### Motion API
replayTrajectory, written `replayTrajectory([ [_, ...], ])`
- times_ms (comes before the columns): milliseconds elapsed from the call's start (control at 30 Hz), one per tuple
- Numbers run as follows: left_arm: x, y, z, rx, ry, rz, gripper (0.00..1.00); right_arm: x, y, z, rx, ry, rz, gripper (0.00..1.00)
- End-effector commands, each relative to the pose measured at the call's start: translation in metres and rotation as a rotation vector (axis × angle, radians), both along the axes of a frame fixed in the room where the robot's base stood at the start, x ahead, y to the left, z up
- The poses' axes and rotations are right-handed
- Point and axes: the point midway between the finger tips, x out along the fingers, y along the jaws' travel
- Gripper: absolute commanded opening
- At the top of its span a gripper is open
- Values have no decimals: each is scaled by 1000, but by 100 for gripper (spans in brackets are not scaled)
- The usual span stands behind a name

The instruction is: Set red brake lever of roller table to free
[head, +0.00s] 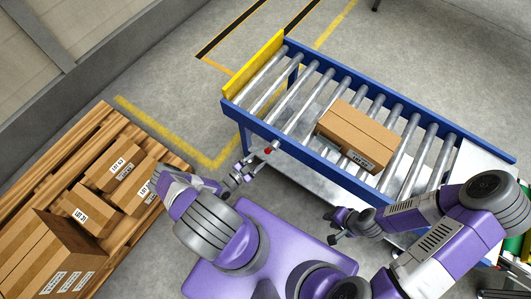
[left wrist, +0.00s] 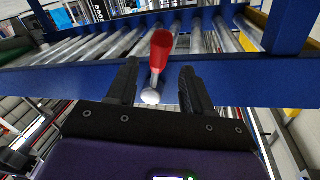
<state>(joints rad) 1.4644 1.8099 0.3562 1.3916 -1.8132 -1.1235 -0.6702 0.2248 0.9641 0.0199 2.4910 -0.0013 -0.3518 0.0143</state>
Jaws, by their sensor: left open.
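The roller table (head: 345,180) has a blue frame and metal rollers. Its brake lever (head: 268,150) has a red grip and sits on the near long side, toward the left end. In the left wrist view the red lever (left wrist: 161,48) shows between the two dark fingers, its pale round pivot end below the grip. My left gripper (head: 245,172) is open around the lever's line, at the blue side rail; I cannot tell whether a finger touches it. My right gripper (head: 338,226) is empty beside the table's near side, its small fingers seeming apart.
A cardboard box (head: 357,136) lies on the rollers. A yellow end stop (head: 252,66) closes the table's left end. A wooden pallet (head: 100,130) with several boxes stands at the left. Yellow floor lines mark the open floor between pallet and table.

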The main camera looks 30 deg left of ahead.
Motion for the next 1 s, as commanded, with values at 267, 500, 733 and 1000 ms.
replayTrajectory([
  [267,36,-11,-1,-2,1,0,51,0,0,-7,0,0,0,30],
  [500,41,-12,-1,-2,4,0,51,0,0,-8,0,0,0,30],
  [733,41,-12,-1,-2,4,0,34,0,0,-8,0,0,0,30],
  [1000,41,-12,-1,-2,4,0,0,0,0,-8,0,0,0,30],
])
